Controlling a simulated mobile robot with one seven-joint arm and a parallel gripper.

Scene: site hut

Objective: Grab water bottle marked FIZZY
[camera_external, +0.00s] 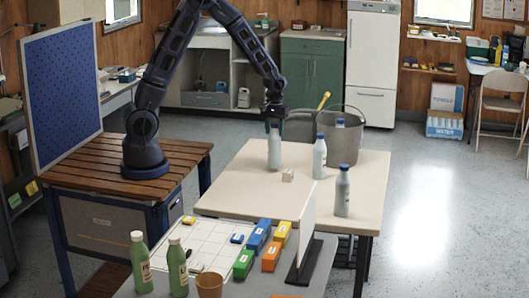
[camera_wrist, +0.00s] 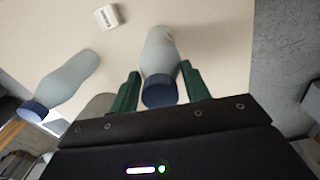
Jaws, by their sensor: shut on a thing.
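My gripper (camera_external: 274,121) is at the back left of the pale table, around the top of a pale bottle (camera_external: 275,152) with its base at the tabletop. In the wrist view this bottle (camera_wrist: 161,60), with a dark blue cap, stands between the green fingers of my gripper (camera_wrist: 160,88), which is shut on it. A second pale bottle (camera_external: 319,158) with a blue cap stands to the right, and a third bottle (camera_external: 342,192) stands nearer the front right. Another bottle (camera_wrist: 68,82) shows at the left of the wrist view. I cannot read FIZZY on any bottle.
A small white block (camera_external: 288,175) lies on the table (camera_external: 240,190) in front of the held bottle. A white upright panel (camera_external: 306,232) and coloured boxes (camera_external: 258,236) are on the front bench.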

